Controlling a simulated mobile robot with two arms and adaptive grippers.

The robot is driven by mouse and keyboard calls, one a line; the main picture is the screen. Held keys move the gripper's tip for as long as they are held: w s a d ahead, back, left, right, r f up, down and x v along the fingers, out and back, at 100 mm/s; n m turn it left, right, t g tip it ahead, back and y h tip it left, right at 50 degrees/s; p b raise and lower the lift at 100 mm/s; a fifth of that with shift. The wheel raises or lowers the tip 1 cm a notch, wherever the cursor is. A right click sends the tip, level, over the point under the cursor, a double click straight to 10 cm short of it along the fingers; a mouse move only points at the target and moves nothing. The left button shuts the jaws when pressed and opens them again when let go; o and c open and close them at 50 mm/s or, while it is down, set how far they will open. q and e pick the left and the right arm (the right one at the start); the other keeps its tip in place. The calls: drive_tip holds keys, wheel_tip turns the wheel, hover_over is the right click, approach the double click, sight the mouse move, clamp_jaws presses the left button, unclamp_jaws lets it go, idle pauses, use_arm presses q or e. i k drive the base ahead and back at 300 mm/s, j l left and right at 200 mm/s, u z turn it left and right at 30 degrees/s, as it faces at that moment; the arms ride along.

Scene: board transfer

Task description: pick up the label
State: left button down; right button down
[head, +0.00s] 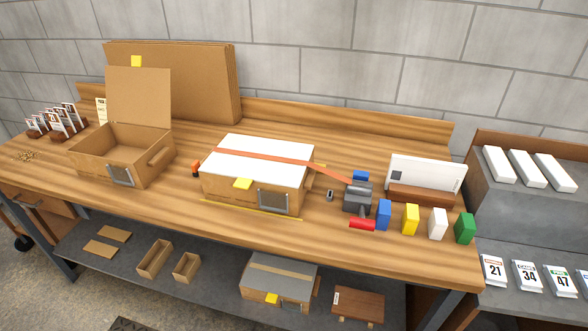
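A white label-like sheet with a small dark square (425,173) stands upright in a wooden holder (420,196) at the right of the bench. White cards with large numbers, such as the 21 card (494,271) and the 34 card (527,276), stand on the right-hand rack. I cannot tell which of these the task calls the label. Neither of my grippers is in view.
An orange-brown tape strip (265,155) runs across the box to a grey dispenser (356,197) with a red handle. Several coloured blocks, including a yellow one (411,219), line the right front. An open box (95,160) stands left. The front edge between the boxes is mostly clear.

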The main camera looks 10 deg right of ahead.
sight(32, 124)
drive_tip(key=u, duration=1.25)
drive_tip(key=i+j, duration=1.2)
